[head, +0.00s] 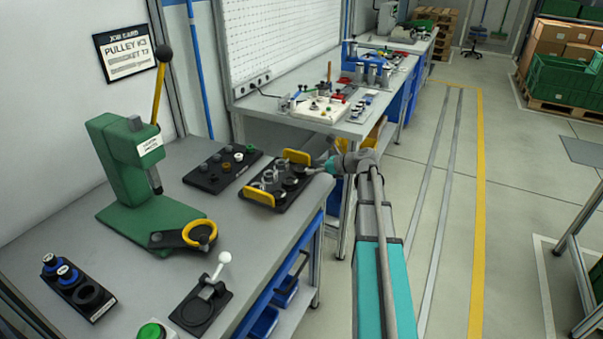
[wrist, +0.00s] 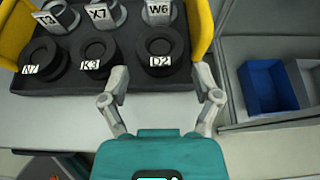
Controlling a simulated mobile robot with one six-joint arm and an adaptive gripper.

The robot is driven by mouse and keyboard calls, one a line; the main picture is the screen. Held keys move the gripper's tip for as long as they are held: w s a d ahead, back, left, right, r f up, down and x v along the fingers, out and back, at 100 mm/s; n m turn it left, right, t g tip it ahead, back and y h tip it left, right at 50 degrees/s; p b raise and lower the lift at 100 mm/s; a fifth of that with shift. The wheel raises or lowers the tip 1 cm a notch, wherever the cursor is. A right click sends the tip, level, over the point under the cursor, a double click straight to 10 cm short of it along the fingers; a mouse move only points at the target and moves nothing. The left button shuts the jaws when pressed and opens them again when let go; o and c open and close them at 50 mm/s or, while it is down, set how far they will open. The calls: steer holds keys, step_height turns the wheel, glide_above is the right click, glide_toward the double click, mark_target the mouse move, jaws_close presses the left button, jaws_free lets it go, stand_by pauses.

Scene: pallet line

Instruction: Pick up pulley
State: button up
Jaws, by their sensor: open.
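Three black pulleys stand in the near row of a black tray with yellow handles (head: 260,197), marked N7 (wrist: 42,62), K3 (wrist: 97,58) and D2 (wrist: 160,55) in the wrist view. Grey parts marked T3, X7 and W6 (wrist: 158,12) stand behind them. My gripper (wrist: 160,76) is open and empty, its fingers spread left and right of D2 in the picture, with K3 just left of the left finger. In the head view my gripper (head: 326,165) is at the tray's right side. It partly hides the tray there.
A job card (head: 125,52) on the wall reads pulley K3. A green press (head: 128,165), a second black tray (head: 215,172), a toggle clamp (head: 205,300) and a dark holder (head: 78,285) stand on the bench. Blue bins (head: 285,290) sit below.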

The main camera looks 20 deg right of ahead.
mark_target(298, 168)
steer(key=shift+b+x, duration=1)
steer(key=shift+x, duration=1.6)
steer(key=shift+c, duration=0.2)
steer(key=c, duration=0.8)
